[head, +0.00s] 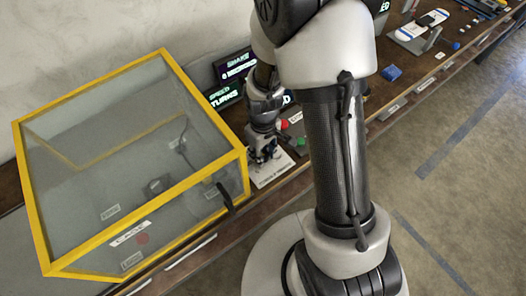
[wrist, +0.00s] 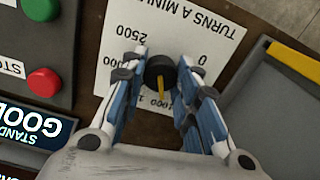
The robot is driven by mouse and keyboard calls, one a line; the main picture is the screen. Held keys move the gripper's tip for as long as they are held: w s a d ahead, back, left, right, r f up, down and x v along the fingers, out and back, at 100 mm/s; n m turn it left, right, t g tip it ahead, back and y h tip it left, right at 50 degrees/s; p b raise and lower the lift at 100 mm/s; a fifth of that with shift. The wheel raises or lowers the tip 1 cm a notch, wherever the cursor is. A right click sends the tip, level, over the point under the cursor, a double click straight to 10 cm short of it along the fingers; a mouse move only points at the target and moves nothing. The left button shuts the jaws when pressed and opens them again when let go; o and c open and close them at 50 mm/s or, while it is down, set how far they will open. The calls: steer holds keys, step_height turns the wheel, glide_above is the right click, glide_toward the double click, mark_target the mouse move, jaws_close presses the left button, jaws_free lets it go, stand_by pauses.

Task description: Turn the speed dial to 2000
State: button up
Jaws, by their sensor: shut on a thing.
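The speed dial (wrist: 158,72) is a dark round knob with a yellow pointer, on a white plate (wrist: 180,22) lettered "TURNS A MINUTE". In the wrist view the pointer points down the picture, toward partly hidden figures that look like 1000. The 2500 mark is at upper left, and a mark ending in 000 below it is partly covered by a finger. The 0 is at right. My gripper (wrist: 160,82) is shut on the dial, one finger each side. In the head view my gripper (head: 263,153) is over the plate (head: 273,172); the dial is hidden there.
A yellow-framed clear case (head: 130,160) stands just left of my gripper. In the wrist view a panel with a red button (wrist: 43,82) and a green button (wrist: 42,8) is at left. Lit displays (head: 235,68) stand behind. A blue block (head: 391,73) lies farther right.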

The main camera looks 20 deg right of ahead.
steer(key=shift+c, duration=0.6)
steer(key=shift+m, duration=0.3)
steer(key=m, duration=0.3)
steer(key=m+p, duration=0.1)
steer(key=m, duration=1.5)
